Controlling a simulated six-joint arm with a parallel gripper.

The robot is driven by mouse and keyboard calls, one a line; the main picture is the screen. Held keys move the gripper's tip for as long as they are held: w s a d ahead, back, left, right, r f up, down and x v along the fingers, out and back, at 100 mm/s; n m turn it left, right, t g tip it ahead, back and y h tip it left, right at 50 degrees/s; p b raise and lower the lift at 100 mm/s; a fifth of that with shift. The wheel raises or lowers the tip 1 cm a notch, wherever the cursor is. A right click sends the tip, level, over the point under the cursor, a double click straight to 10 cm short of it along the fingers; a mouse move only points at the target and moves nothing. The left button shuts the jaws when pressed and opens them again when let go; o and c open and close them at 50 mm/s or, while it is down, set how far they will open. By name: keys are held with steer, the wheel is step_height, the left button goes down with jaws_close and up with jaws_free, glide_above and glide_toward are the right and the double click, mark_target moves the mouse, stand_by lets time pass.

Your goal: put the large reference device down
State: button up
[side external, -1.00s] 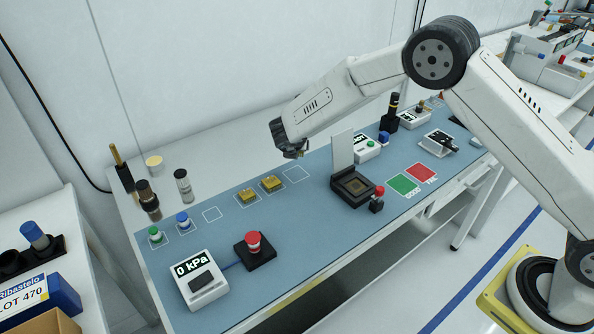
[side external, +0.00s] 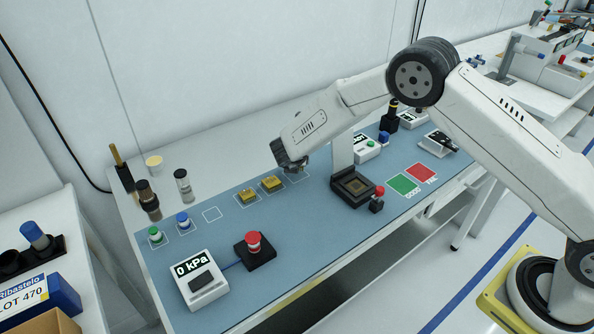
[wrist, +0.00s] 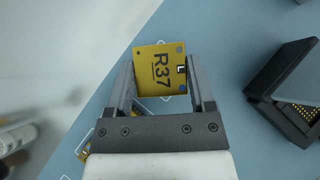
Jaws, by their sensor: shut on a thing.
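The large reference device (wrist: 158,62) is a gold square plate marked R37, held between the two fingers of my gripper (wrist: 162,84) in the wrist view. Part of a white outline shows on the mat just beyond its lower edge. In the side view my gripper (side external: 298,169) is low over the empty outlined square (side external: 302,176) at the back of the blue mat, right of two gold devices (side external: 272,183). The held device is mostly hidden there, and I cannot tell whether it touches the mat.
A black test socket (side external: 352,188) with an upright lid stands close to the right of my gripper; it also shows in the wrist view (wrist: 262,82). Green (side external: 403,184) and red (side external: 420,172) pads lie further right. A pressure gauge box (side external: 199,283) and red button (side external: 253,242) stand at front left.

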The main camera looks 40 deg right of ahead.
steer(key=shift+f, duration=1.05)
steer(key=shift+f, duration=0.6)
steer(key=o, duration=1.3)
steer(key=shift+o, duration=0.2)
steer(key=shift+v, duration=3.95)
